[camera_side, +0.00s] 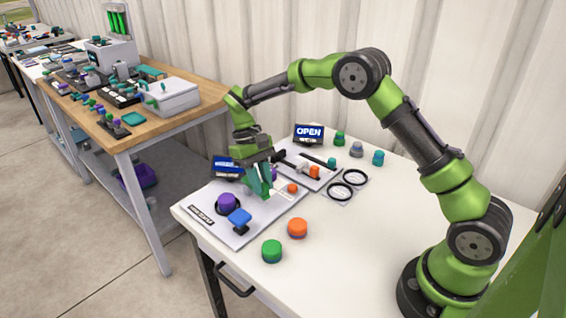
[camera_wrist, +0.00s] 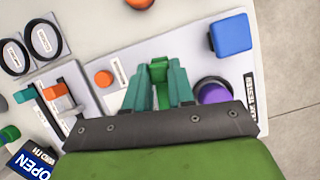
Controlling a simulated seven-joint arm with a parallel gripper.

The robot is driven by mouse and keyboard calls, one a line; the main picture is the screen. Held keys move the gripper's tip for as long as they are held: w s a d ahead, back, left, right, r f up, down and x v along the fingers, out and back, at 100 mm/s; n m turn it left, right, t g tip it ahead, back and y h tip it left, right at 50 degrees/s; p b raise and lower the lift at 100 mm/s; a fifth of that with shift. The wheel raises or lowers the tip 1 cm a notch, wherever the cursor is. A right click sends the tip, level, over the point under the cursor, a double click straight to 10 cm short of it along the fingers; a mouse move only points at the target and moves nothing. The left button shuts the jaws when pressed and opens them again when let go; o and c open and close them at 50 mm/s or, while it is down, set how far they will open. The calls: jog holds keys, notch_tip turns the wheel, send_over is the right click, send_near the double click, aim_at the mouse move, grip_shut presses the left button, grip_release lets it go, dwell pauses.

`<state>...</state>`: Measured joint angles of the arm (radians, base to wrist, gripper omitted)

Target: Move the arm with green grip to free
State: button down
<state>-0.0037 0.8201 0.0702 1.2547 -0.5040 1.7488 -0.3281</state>
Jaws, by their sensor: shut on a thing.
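My gripper (camera_side: 260,192) has teal fingers and points down over the pale near panel (camera_side: 262,222). In the wrist view the fingers (camera_wrist: 160,95) close around a green grip (camera_wrist: 158,70). The fingers hide most of the grip and the arm that it belongs to. In the side view I cannot make the grip out apart from the fingers. Small labels lie on the panel beside the fingers, but I cannot read "free" on any of them. On the same panel are a purple round knob (camera_side: 227,203), a blue square knob (camera_side: 239,219) and an orange button (camera_side: 292,188).
A second panel with an orange-gripped slider (camera_side: 314,172) lies behind. A blue OPEN sign (camera_side: 309,133) and another blue sign (camera_side: 227,167) stand nearby. Loose orange (camera_side: 297,228) and green (camera_side: 272,251) caps lie in front.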

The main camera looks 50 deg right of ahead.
jog(key=c, duration=1)
grip_release()
jog(key=shift+d, duration=0.1)
jog(key=shift+o, duration=0.2)
jog(key=v, duration=1.2)
jog(key=shift+r, duration=0.1)
jog(key=s+r+t, duration=0.2)
jog(key=s+t, duration=0.2)
jog(key=s, duration=0.4)
jog(key=s+r+m+t, duration=0.1)
jog(key=s+t, duration=0.3)
jog(key=s, duration=0.5)
jog(key=s+r+m+t+y, duration=0.1)
jog(key=s+r+t, duration=0.2)
jog(key=s, duration=0.6)
jog(key=shift+s+a+r+t, duration=0.25)
jog(key=shift+a+t, duration=0.05)
jog(key=shift+t, duration=0.1)
